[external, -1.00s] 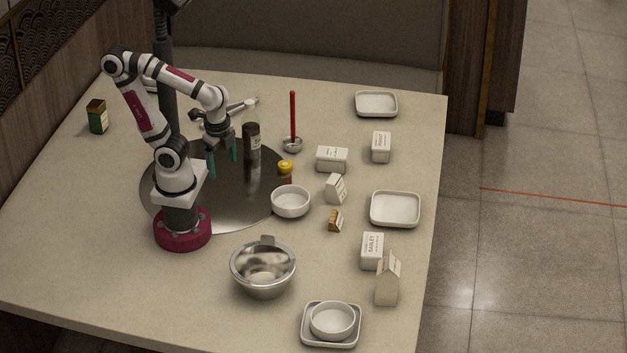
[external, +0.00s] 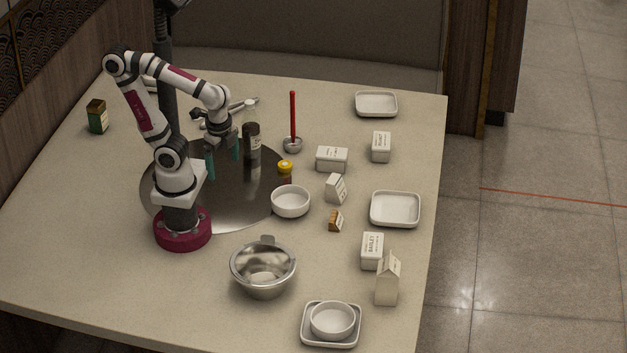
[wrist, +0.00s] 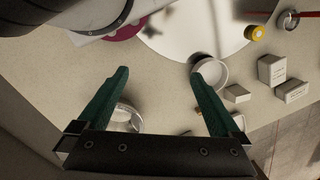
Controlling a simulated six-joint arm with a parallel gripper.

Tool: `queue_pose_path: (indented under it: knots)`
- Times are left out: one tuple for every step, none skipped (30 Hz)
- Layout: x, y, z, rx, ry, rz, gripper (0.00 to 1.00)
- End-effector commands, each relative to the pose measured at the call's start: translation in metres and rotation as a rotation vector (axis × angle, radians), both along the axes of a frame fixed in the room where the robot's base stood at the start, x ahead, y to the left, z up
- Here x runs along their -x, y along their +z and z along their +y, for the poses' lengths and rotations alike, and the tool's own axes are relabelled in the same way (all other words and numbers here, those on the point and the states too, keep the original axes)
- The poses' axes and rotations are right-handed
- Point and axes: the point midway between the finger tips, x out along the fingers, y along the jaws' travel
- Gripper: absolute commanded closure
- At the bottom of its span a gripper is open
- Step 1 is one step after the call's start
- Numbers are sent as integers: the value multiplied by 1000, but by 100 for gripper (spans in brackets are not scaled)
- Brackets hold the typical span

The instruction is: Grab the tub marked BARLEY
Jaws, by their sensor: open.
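The white tub marked BARLEY (external: 371,251) stands upright at the right front of the table, just behind a pale gabled carton (external: 387,283). My gripper (external: 222,158) is open and empty above the round steel plate, far to the left of and behind the tub, with nothing between its teal fingers. The fingers also show in the wrist view (wrist: 160,78), spread wide. I cannot pick out the BARLEY tub for certain in the wrist view.
Similar white tubs (external: 332,158) (external: 381,147) stand farther back. A steel bowl (external: 263,283) stands in front.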

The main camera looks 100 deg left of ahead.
Motion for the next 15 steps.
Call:
queue_pose_path:
  knots:
    - [-9, 3, -3, 31, -8, 26, 0]
    - [-18, 6, -7, 66, -23, 49, 0]
    - [-36, 10, -12, 132, -50, 84, 0]
    - [-54, 12, -17, 198, -78, 108, 0]
    - [-75, 14, -20, 272, -108, 124, 0]
    - [-106, 13, -21, 381, -154, 131, 0]
    - [-130, 10, -20, 462, -191, 121, 0]
    - [-154, 6, -17, 542, -228, 102, 0]
    - [-186, -2, -9, 645, -280, 56, 0]
    - [-209, -10, -1, 718, -321, 9, 0]
    - [-232, -19, 9, 786, -359, -48, 0]
    - [-259, -33, 25, 862, -411, -138, 0]
    - [-276, -45, 38, 908, -447, -210, 0]
    - [-291, -56, 51, 943, -483, -287, 0]
    - [-308, -71, 68, 977, -524, -388, 0]
